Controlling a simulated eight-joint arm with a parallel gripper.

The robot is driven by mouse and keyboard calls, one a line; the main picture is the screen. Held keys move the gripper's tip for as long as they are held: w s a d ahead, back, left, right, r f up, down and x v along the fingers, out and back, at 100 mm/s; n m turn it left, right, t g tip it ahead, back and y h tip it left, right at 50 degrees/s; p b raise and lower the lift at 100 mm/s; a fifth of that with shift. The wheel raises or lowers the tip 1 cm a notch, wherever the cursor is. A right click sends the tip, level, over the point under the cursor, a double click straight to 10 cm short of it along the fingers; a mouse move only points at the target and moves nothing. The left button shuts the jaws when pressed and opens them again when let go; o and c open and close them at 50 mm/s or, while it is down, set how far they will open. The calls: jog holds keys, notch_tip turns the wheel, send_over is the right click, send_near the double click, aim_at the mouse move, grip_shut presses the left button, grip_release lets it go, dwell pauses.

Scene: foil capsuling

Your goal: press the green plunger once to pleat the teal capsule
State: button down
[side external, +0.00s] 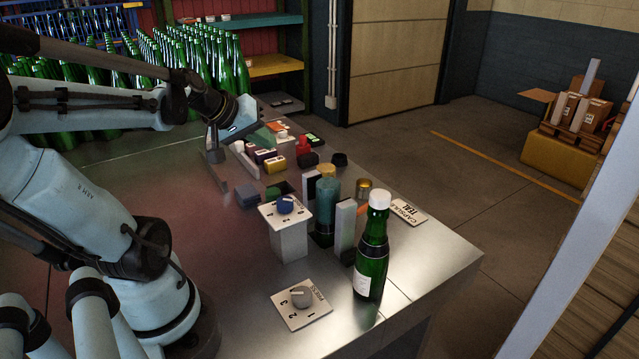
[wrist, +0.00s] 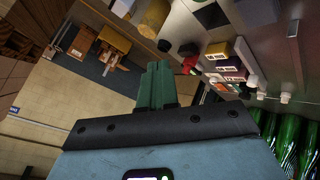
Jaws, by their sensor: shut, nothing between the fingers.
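The teal capsule (side external: 326,196) is an upright teal cylinder with a dark lower part, standing between pale upright plates on the metal table. A small dark green part (side external: 283,188) shows low behind the blue knob; I cannot tell whether it is the green plunger. My gripper (side external: 264,138) is at the far left of the row of small items, well away from the capsule. Its green fingers also show in the wrist view (wrist: 158,85), shut together and empty. The teal capsule is not clearly visible in the wrist view.
A blue knob (side external: 285,205) sits on a numbered pedestal. A grey dial (side external: 302,297) and a green bottle (side external: 371,255) stand at the front. Small boxes, a red item (side external: 303,145) and a gold cylinder (side external: 363,188) line the back. The table's left side is clear.

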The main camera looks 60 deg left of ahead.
aim_at(274, 190)
dwell(0.4)
jog(key=shift+f, duration=4.35)
jog(key=shift+f, duration=0.2)
jog(key=shift+f, duration=0.25)
jog(key=shift+f, duration=1.15)
jog(key=shift+r, duration=1.6)
